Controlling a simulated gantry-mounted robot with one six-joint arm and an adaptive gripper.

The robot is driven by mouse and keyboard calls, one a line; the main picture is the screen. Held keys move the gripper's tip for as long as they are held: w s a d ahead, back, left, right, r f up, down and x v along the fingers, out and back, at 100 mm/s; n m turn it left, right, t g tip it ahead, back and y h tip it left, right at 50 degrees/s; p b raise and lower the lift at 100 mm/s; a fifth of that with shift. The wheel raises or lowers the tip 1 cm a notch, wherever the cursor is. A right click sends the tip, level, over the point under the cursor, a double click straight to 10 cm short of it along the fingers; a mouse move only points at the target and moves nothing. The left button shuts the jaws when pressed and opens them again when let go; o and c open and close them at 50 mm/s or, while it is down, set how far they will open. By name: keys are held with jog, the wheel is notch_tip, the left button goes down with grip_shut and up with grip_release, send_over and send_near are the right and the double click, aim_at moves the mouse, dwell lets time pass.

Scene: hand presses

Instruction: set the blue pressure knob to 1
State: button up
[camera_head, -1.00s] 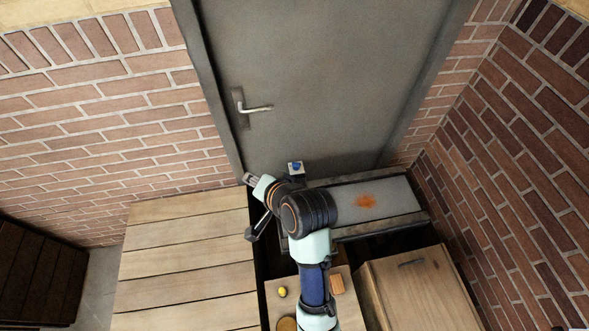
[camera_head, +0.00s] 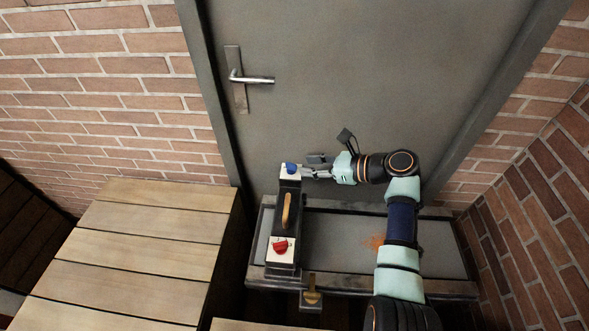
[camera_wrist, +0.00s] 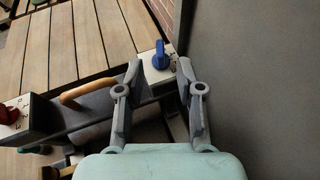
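The blue knob (camera_head: 291,168) sits on a white plate at the far end of the dark press (camera_head: 276,240). In the wrist view the blue knob (camera_wrist: 160,55) shows ahead, between and beyond my fingertips, with its pointer upright; small dial marks beside it are too small to read. My gripper (camera_head: 308,168) is just right of the knob in the head view. In the wrist view my gripper (camera_wrist: 158,75) has its fingers apart with nothing between them. I cannot tell from these frames whether a fingertip touches the knob.
A red knob (camera_head: 280,247) is on the press's near end, with a wooden handle (camera_head: 286,211) between the knobs. A grey door (camera_head: 350,80) stands close behind my gripper. A slatted wooden table (camera_head: 150,240) is at the left.

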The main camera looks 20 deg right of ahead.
aim_at(294, 165)
jog(key=b+x, duration=0.2)
jog(key=x, duration=0.3)
jog(key=shift+s+f, duration=0.1)
jog(key=shift+f, duration=0.1)
jog(key=shift+w+a, duration=0.2)
jog(key=shift+w, duration=0.1)
grip_shut()
